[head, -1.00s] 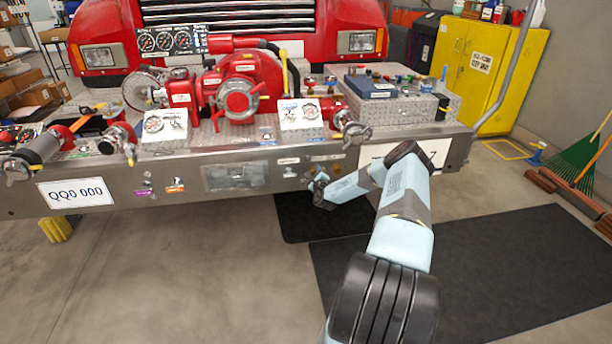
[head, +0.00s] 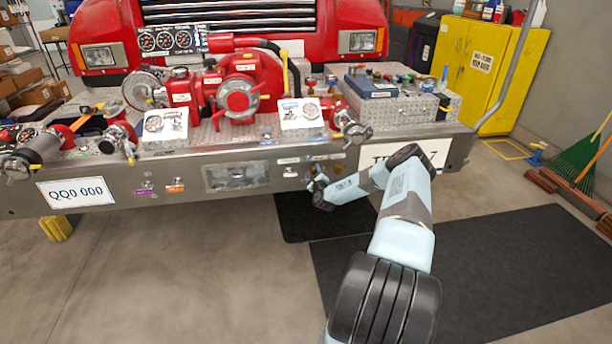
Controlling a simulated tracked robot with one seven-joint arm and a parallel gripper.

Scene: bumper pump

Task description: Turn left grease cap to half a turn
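My gripper (head: 317,186) is at the front face of the steel bumper (head: 110,175), right of its middle and just below a row of small labels (head: 316,158). It is small and dark in the head view, and its fingers cannot be told apart. Small round fittings sit on the bumper face around the labels, close above my gripper. I cannot tell which of them is the left grease cap, or how far it is turned. Whether my gripper touches a fitting cannot be made out.
A red pump (head: 238,98) with gauges stands on the bumper deck. A metal box (head: 402,108) with small parts on it is to the right. My arm covers part of the right white plate (head: 446,152). Floor before the bumper is clear, with dark mats (head: 500,265).

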